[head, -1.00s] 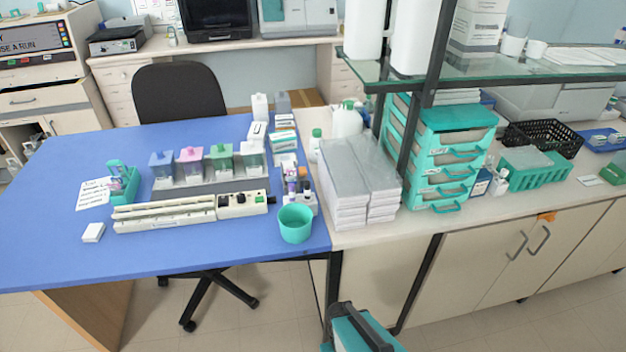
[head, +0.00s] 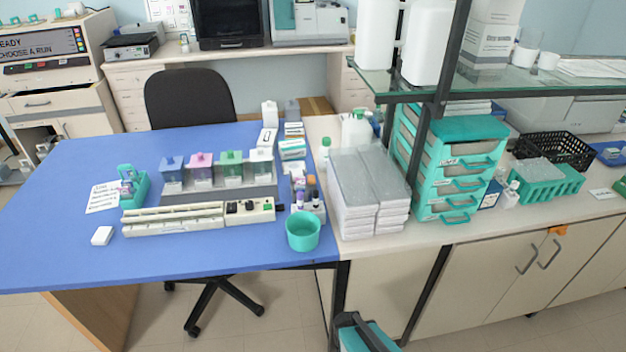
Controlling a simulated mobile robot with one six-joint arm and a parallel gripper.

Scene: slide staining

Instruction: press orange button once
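A beige machine (head: 90,25) stands at the upper left, partly cut by the left picture edge. Its dark screen (head: 38,42) reads "READY" and "CHOOSE A RUN". Below the screen is a dark strip of small coloured buttons (head: 45,66), some reddish and some green. They are too small to tell for certain which one is orange. No gripper fingers show in the head view, so I cannot see whether my gripper is open or shut.
A blue-topped table (head: 70,245) holds staining jars (head: 202,170), a beige long tray device (head: 175,220) and a teal cup (head: 303,231). A black chair (head: 190,97) stands behind it. A glass shelf (head: 540,75) overhangs the right bench. Free floor shows at the front.

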